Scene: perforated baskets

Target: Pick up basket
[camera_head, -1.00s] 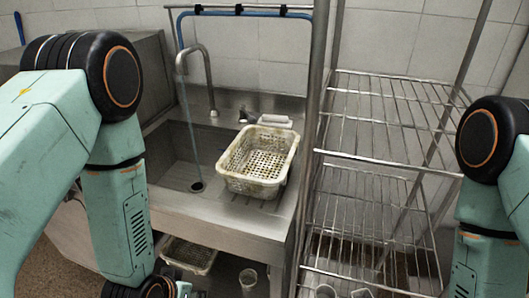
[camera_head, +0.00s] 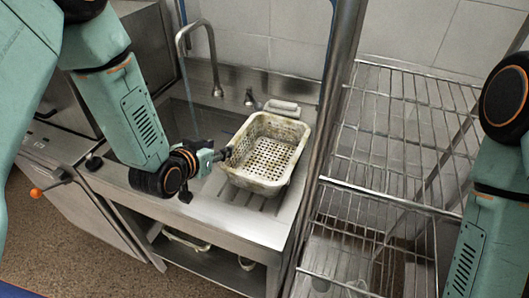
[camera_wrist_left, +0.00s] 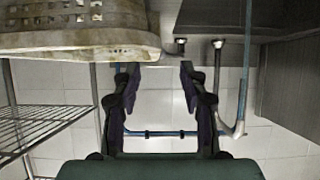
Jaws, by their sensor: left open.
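The basket (camera_head: 252,180) is a pale, stained, perforated rectangular tub on the sink's draining board, upright. It also shows upside down at the upper left of the left wrist view (camera_wrist_left: 75,40). My left gripper (camera_head: 226,154) is just left of the basket's left wall at about rim height. In the left wrist view its two fingers (camera_wrist_left: 155,72) are spread with nothing between them. One fingertip is close to the basket's edge; I cannot tell whether it touches. My right arm shows at the right edge of the head view, but its gripper is out of frame.
The sink basin and tap (camera_head: 214,60) are left of and behind the basket. A white block (camera_head: 283,108) lies behind it. A steel post and wire rack (camera_head: 400,130) stand close on the right. A shelf with items is below the sink.

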